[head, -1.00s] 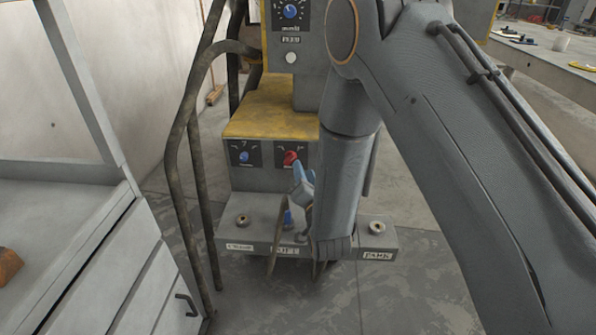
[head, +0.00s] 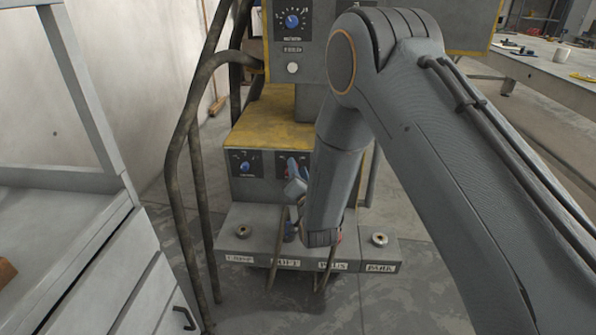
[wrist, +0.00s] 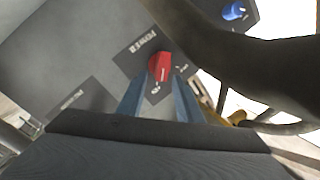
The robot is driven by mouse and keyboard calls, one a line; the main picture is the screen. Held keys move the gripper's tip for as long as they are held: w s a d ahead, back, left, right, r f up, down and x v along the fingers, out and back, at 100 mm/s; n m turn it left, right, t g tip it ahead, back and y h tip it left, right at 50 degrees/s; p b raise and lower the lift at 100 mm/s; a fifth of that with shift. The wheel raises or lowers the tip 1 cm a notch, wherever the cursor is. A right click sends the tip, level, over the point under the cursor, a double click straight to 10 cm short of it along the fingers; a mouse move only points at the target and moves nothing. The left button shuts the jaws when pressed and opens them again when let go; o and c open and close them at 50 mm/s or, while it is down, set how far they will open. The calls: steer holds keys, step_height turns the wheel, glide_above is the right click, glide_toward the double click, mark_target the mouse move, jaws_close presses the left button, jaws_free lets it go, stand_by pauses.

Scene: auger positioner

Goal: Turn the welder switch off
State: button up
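The red switch knob (wrist: 160,67) sits on a black plate marked POWER (wrist: 143,42) on the grey panel in the wrist view. My gripper (wrist: 160,82) is open, its two blue-grey fingers apart. The fingertips lie to either side of the knob's lower edge in that picture; I cannot tell whether they touch it. In the head view my gripper (head: 297,174) is in front of the knob's plate (head: 282,156) and hides most of the red knob.
A blue knob (head: 245,168) is left of the switch; it also shows in the wrist view (wrist: 234,11). A yellow-topped step (head: 265,120) is above the knobs.

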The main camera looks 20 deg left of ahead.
jaws_close()
steer(key=shift+r+n+p, duration=0.15)
steer(key=shift+n+p, duration=0.15)
steer(key=a+n+h+p, duration=0.1)
steer(key=n+p, duration=0.2)
steer(key=n, duration=0.1)
steer(key=a+n+g+h+p, duration=0.1)
steer(key=n+h+p, duration=0.1)
steer(key=n, duration=0.3)
steer(key=s+a+n+h+p, duration=0.1)
steer(key=n+h+p, duration=0.1)
steer(key=n+p, duration=0.2)
steer(key=shift+a+r+n, duration=0.2)
steer(key=shift+a+n, duration=0.15)
steer(key=shift+n, duration=0.25)
stand_by(0.3)
jaws_free()
